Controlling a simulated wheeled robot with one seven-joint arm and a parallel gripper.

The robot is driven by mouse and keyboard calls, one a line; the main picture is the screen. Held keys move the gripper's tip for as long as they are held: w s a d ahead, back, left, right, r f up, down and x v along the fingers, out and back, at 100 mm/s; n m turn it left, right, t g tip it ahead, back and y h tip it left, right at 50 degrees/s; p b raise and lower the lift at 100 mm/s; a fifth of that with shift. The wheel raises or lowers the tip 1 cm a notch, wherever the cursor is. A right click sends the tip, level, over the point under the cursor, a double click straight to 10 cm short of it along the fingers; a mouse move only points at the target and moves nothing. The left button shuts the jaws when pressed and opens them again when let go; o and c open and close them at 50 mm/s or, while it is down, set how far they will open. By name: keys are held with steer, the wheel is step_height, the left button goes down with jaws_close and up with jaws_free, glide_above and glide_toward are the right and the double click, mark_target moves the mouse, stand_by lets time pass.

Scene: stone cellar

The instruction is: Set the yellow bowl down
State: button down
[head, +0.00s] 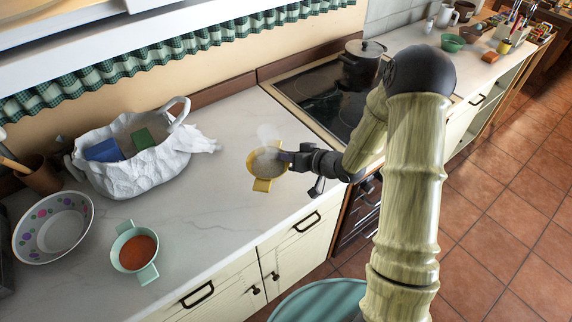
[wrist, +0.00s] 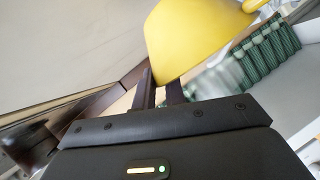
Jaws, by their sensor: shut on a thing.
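The yellow bowl (head: 263,184) has two tab handles and something pale inside, with what looks like faint steam above it. My gripper (head: 287,158) comes from the right and is shut on the bowl's right side. In the wrist view the yellow bowl (wrist: 195,35) fills the top, with my gripper's dark fingers (wrist: 160,92) at its lower edge. The bowl is over the white counter (head: 215,208), left of the stove. I cannot tell whether its base touches the counter.
A mint bowl of orange food (head: 136,252) and a dotted white bowl (head: 52,227) stand at left. A white bag (head: 165,165) holds blue and green boxes. A dark pot (head: 361,65) sits on the black stove (head: 318,93). The counter between the mint and yellow bowls is clear.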

step_height(320, 180, down, 3)
steer(key=shift+w+f, duration=0.2)
steer(key=shift+f, duration=0.4)
steer(key=shift+s+d+r, duration=0.1)
steer(key=shift+s, duration=0.1)
steer(key=c, duration=1.8)
jaws_free()
steer(key=shift+f, duration=0.2)
steer(key=shift+c, duration=0.2)
steer(key=o, duration=0.3)
steer(key=shift+o, duration=0.4)
steer(key=shift+s, duration=0.1)
steer(key=shift+r, duration=0.1)
steer(key=b+v, duration=0.1)
steer(key=v, duration=1)
steer(key=shift+s+d+r+b, duration=0.15)
steer(key=shift+d+r+b, duration=0.1)
steer(key=shift+r+b, duration=0.1)
